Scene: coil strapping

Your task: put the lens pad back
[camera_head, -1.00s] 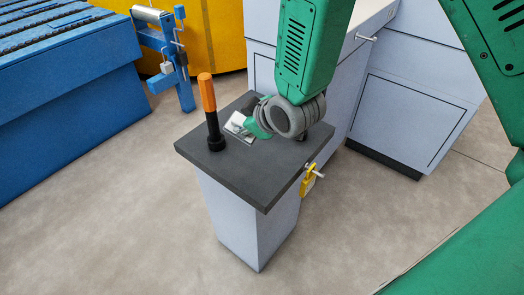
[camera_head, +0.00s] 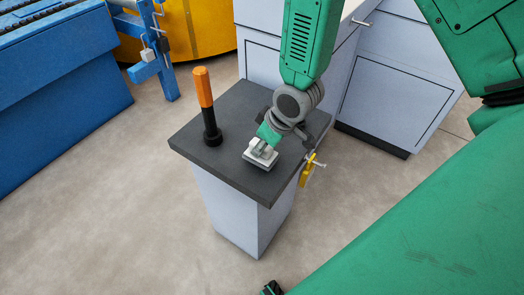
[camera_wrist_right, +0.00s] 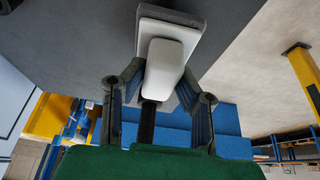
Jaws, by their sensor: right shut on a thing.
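The lens pad (camera_head: 257,160) is a small white block with a grip on top and a grey pad layer below. My right gripper (camera_head: 265,143) is shut on it, over the front right part of the dark pedestal top (camera_head: 222,170). In the right wrist view, my gripper's two fingers (camera_wrist_right: 160,85) close on the white grip of the lens pad (camera_wrist_right: 165,60), and the grey pad layer shows beyond it. I cannot tell whether the pad touches the top.
An orange and black torch-like tool (camera_head: 206,108) stands upright on the pedestal, left of the pad. A yellow tag or lock with a pin (camera_head: 306,172) is on the pedestal's right side. Grey cabinets (camera_head: 395,85) stand close behind. The floor in front is clear.

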